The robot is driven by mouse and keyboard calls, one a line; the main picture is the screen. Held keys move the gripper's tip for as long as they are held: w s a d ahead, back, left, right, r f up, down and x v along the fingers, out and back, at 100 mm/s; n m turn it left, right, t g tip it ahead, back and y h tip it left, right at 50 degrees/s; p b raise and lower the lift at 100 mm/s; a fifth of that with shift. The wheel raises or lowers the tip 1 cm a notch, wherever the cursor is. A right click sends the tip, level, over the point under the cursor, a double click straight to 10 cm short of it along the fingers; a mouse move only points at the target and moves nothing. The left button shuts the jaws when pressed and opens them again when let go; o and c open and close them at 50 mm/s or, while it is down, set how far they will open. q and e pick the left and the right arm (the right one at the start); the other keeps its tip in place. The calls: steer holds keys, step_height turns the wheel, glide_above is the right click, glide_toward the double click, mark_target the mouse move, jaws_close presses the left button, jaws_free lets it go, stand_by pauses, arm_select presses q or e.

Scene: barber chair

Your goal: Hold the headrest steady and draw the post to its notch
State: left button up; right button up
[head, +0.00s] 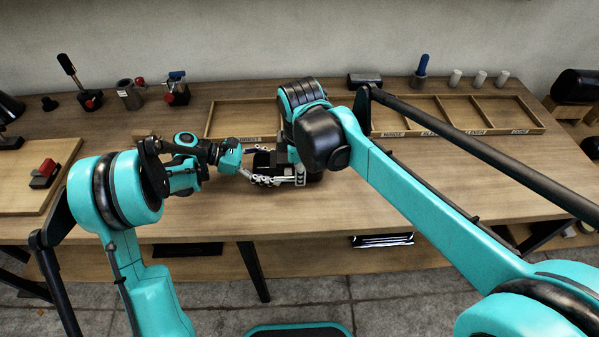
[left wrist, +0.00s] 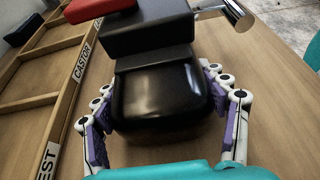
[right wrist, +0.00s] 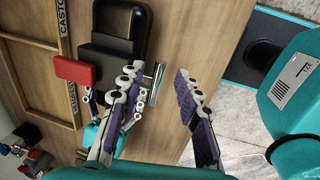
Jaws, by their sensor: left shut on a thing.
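The black headrest (left wrist: 160,95) lies on the workbench, and its padded end sits between the fingers of my left gripper (left wrist: 163,98). The left gripper is shut on it, with a finger on each side; it also shows in the head view (head: 258,177). A dark block with a red piece (right wrist: 75,70) is on the headrest. A short chrome post (left wrist: 236,14) sticks out of the headrest's side. My right gripper (right wrist: 156,75) is open, with its fingers apart near the post (right wrist: 156,82). In the head view my right arm hides much of the headrest.
A wooden tray (head: 228,105) with labelled compartments stands behind the headrest and continues to the right. Small tools stand at the back left. A board (head: 18,192) with a red-and-black piece (head: 45,170) is at far left. The bench's front edge is close to the grippers.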

steer(key=shift+w+f, duration=0.25)
steer(key=shift+f, duration=0.85)
jaws_close()
arm_select(q)
steer(key=shift+w, duration=0.1)
arm_select(e)
steer(key=s, duration=0.6)
steer(key=shift+s, duration=0.25)
jaws_free()
